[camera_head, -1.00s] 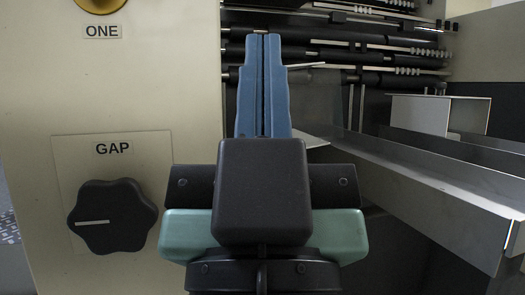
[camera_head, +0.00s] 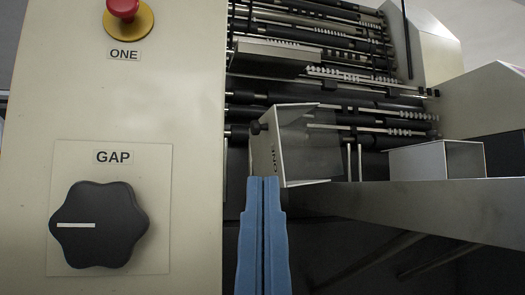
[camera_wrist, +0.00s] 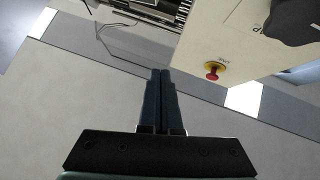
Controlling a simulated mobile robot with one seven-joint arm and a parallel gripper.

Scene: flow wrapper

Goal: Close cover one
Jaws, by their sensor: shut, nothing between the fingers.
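Cover one (camera_head: 267,161) shows in the camera_head view just right of the cream cabinet. In the camera_wrist view my gripper (camera_wrist: 160,73) is also shut, pointing toward the machine; the cover is not clearly made out there.
The cream cabinet carries a red button (camera_head: 124,8) labelled ONE and a black GAP knob (camera_head: 100,224). Rollers (camera_head: 345,70) lie behind the cover. A metal rail (camera_head: 420,205) and a pale box-like part (camera_head: 420,162) are at the right.

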